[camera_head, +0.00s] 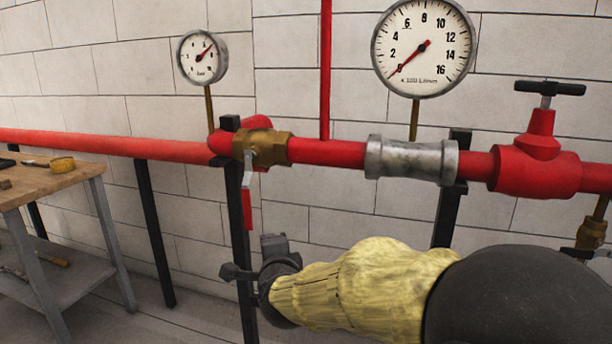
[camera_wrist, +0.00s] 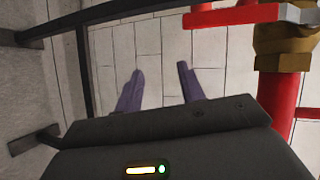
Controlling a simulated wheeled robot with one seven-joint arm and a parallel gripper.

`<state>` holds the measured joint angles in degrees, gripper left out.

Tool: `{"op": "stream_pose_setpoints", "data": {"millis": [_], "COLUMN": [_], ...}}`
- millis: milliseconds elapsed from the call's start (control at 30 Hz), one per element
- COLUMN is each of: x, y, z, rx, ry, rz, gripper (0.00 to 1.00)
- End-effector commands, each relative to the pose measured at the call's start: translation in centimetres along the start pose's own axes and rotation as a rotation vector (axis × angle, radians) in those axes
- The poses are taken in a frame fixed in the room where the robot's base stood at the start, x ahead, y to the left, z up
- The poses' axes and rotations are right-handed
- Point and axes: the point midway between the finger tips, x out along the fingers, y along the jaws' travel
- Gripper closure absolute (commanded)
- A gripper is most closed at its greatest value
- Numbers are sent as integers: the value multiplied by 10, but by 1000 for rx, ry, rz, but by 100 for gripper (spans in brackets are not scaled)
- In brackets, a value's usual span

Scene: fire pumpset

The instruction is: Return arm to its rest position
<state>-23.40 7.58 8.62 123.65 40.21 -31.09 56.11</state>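My arm reaches in from the lower right of the head view, in a yellow sleeve with a dark link behind it. My gripper (camera_head: 248,258) is at its end, below the red pipe and close to the black support post. In the wrist view my gripper (camera_wrist: 160,69) shows two purple fingers standing apart, with only the white wall between them. It is open and empty. The brass valve (camera_head: 262,147) with its red lever (camera_head: 247,208) hanging down is just above my gripper. The red lever (camera_wrist: 240,15) lies at the upper right of the wrist view.
The red pipe (camera_head: 165,149) runs along the block wall, carried on black posts. Two gauges (camera_head: 203,58) (camera_head: 424,48) stand above it. A red valve with a black handwheel (camera_head: 549,88) is at the right. A wooden-topped workbench (camera_head: 40,183) stands at the left.

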Motion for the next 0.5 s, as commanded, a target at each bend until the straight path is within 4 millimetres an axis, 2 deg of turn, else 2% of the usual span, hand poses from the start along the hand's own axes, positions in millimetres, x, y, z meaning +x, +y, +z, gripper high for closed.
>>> {"op": "stream_pose_setpoints", "data": {"millis": [33,167,300,500], "x": [-6,-28,-72,-145], "y": [12,63,120,178], "z": [-19,-59,-102,-145], "rx": [-125,-467,-784,-1075], "ry": [-14,-104,-255,-508], "rz": [74,284,518,770], "gripper": [61,61,61,61]}}
